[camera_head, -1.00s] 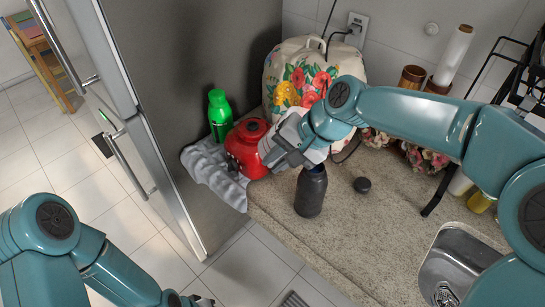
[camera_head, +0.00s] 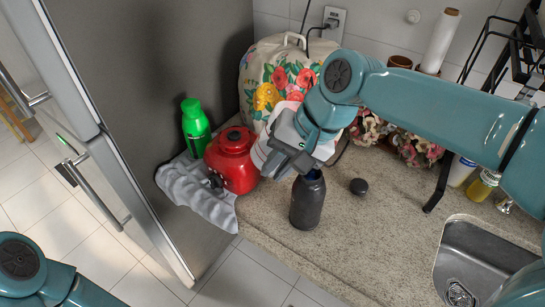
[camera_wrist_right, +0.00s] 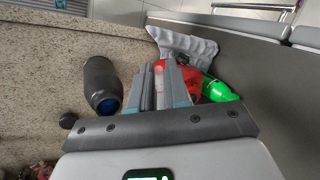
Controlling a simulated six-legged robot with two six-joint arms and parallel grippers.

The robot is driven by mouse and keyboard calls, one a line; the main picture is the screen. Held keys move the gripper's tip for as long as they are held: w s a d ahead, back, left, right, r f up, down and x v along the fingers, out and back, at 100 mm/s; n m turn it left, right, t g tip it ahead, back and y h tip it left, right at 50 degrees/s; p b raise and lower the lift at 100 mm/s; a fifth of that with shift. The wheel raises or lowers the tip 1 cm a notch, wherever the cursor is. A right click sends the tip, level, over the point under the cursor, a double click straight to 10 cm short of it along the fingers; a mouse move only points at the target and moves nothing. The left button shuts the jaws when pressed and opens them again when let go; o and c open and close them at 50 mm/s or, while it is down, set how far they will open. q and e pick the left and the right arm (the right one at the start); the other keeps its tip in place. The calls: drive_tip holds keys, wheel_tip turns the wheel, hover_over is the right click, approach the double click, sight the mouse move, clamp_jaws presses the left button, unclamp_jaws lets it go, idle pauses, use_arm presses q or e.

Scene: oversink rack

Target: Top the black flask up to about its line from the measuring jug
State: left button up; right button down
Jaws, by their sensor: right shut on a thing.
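The black flask (camera_head: 307,203) stands upright on the speckled counter, its top partly covered by my right gripper in the head view. The right wrist view shows the flask (camera_wrist_right: 98,80) with its mouth open. Its black cap (camera_head: 358,186) lies apart on the counter to its right. My right gripper (camera_head: 283,163) is beside and above the flask, shut on a pale, narrow-looking thing with red marks, apparently the measuring jug (camera_wrist_right: 158,80). The fingers hide most of it; its tilt and contents cannot be told. My left gripper is out of view.
A red canister (camera_head: 232,160), a green bottle (camera_head: 196,128) and a grey cloth (camera_head: 197,190) sit left of the gripper, by the fridge (camera_head: 150,80). A floral cover (camera_head: 272,75) stands behind. The sink (camera_head: 478,255) is at right.

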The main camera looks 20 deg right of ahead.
use_arm(q)
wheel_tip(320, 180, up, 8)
drive_tip(key=p, duration=0.6)
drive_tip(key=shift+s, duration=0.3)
use_arm(e)
drive_tip(key=a+h, duration=0.1)
drive_tip(key=a+g+h, duration=0.1)
drive_tip(key=h, duration=0.1)
drive_tip(key=w+a+r+n+g+h, duration=0.1)
drive_tip(key=shift+a+r+h, duration=0.1)
drive_tip(key=shift+a+h, duration=0.05)
drive_tip(key=shift+h, duration=0.25)
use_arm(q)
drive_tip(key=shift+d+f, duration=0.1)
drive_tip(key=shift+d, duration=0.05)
use_arm(e)
drive_tip(key=shift+w, duration=0.1)
